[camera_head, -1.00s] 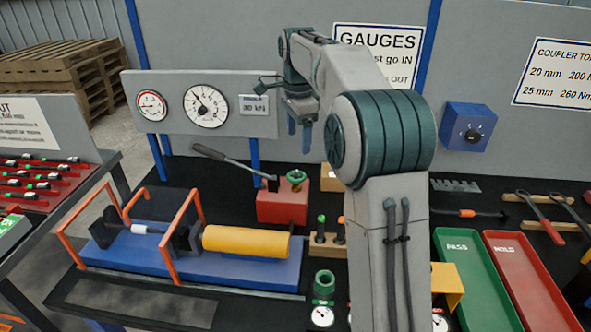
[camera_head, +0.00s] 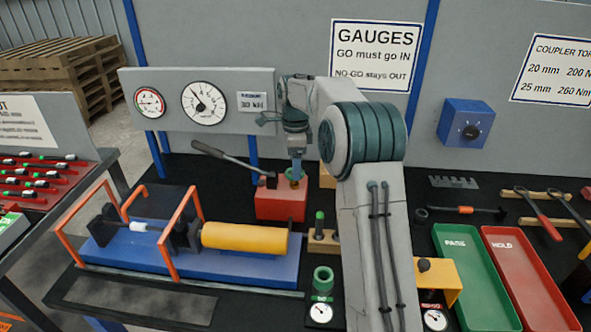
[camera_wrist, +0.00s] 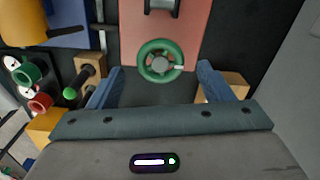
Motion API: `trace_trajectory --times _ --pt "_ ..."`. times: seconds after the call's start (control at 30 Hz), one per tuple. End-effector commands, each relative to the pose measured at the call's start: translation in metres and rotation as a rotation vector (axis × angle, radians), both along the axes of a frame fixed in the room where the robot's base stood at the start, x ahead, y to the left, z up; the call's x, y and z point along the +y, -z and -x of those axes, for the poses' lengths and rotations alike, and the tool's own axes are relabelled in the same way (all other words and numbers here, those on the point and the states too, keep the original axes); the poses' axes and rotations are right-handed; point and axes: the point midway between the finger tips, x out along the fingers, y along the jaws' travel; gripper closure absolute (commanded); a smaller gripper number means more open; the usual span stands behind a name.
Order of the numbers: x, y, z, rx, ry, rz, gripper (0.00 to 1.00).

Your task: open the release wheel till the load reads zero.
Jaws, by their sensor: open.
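The green release wheel (camera_wrist: 160,61) sits on top of the red pump block (camera_head: 281,203). In the wrist view it lies between and just beyond my two blue fingertips, and I see no contact. My gripper (camera_wrist: 162,72) is open and empty, pointing down over the block; in the head view its fingers (camera_head: 296,168) hide most of the wheel. The load readout (camera_head: 252,102) on the grey gauge panel looks like 30 kN, though the digits are small. A round dial (camera_head: 204,103) and a smaller red-rimmed dial (camera_head: 149,102) are beside it.
The pump's lever (camera_head: 222,153) slants up left of the wheel. A yellow cylinder (camera_head: 245,237) lies on the blue bed inside orange guards. A wooden block (camera_head: 323,240) with pegs stands right of the pump. Green (camera_head: 466,262) and red (camera_head: 520,262) trays lie further right.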

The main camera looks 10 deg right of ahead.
Motion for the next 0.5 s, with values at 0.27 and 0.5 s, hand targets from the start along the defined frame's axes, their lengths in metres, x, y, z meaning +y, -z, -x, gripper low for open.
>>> trace_trajectory --times 0.27,0.5 --pt "0.0 0.027 0.0 0.0 0.0 -0.001 0.27" --pt "0.0 0.029 0.0 -0.002 -0.001 -0.001 0.27"
